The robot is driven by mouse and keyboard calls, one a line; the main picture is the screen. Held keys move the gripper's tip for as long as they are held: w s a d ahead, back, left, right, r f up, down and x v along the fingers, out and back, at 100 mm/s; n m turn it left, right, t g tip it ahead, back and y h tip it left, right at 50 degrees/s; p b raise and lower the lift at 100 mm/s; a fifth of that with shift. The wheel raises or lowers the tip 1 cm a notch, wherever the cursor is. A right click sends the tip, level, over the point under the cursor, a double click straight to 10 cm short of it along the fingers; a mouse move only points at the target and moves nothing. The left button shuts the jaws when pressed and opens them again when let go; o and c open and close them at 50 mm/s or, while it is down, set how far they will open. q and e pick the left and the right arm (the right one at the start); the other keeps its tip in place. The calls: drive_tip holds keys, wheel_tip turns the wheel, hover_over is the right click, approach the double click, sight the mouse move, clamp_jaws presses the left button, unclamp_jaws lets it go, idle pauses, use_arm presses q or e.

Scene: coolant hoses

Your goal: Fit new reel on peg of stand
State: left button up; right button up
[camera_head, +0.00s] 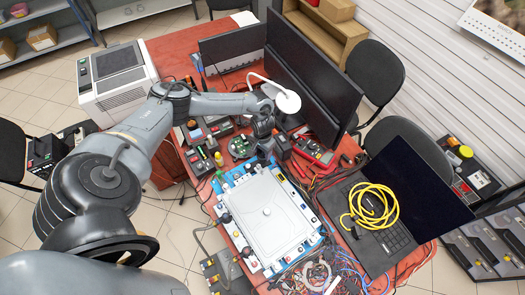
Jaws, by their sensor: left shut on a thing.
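My left arm comes in from the left and reaches over the middle of the red table. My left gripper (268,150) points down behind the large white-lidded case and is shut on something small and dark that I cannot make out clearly. No reel can be told apart with certainty at this size. The stand and its peg cannot be told apart among the crowded small items either. My right gripper is not in view.
The white-lidded case (266,212) fills the table's front middle. A white round lamp head (288,102) hangs close to my wrist. Dark monitors (313,85) stand behind. A laptop (385,228) with a coiled yellow cable (372,205) is at right. Wires crowd the front edge.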

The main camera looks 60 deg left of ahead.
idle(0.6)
use_arm(q)
drive_tip(key=shift+f, duration=0.15)
drive_tip(key=shift+f+b, duration=0.7)
drive_tip(key=shift+f, duration=0.5)
drive_tip(key=shift+f, duration=0.15)
drive_tip(key=shift+f, duration=0.1)
drive_tip(key=shift+f+b, duration=0.55)
drive_tip(key=shift+f, duration=0.2)
drive_tip(key=shift+f+p, duration=0.1)
drive_tip(key=shift+p, duration=0.2)
idle(0.5)
